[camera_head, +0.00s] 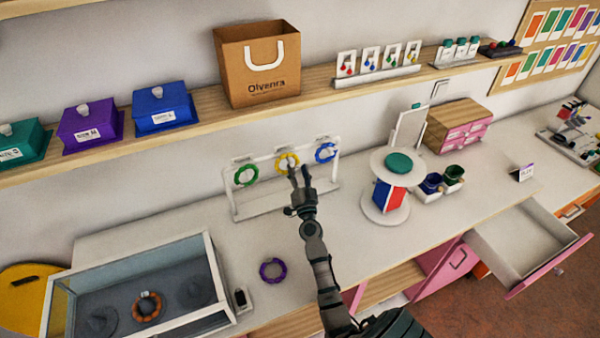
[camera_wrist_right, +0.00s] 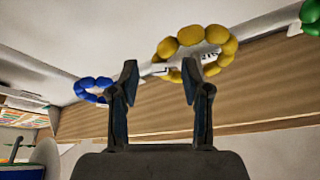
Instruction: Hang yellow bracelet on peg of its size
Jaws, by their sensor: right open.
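The yellow bracelet (camera_head: 281,158) is at the middle peg of the white rack (camera_head: 332,192); in the wrist view its yellow beads (camera_wrist_right: 190,36) form a ring around a white peg. A green bracelet (camera_head: 241,181) is at the left peg and a blue bracelet (camera_head: 318,149) at the right peg; both also show in the wrist view, green (camera_wrist_right: 312,14) and blue (camera_wrist_right: 84,82). My right gripper (camera_head: 298,172) is open in front of the yellow bracelet, partly covering it. In the wrist view its fingertips (camera_wrist_right: 160,78) stand apart with no bead clearly between them. My left gripper is out of view.
A purple bracelet (camera_head: 265,271) lies on the white counter (camera_head: 200,212). A glass-sided case (camera_head: 213,280) with an orange bracelet (camera_head: 158,306) is at left. A round two-tier stand (camera_head: 371,211) is right of the rack. A wooden shelf (camera_head: 205,97) runs above. An open drawer (camera_head: 520,243) juts out at right.

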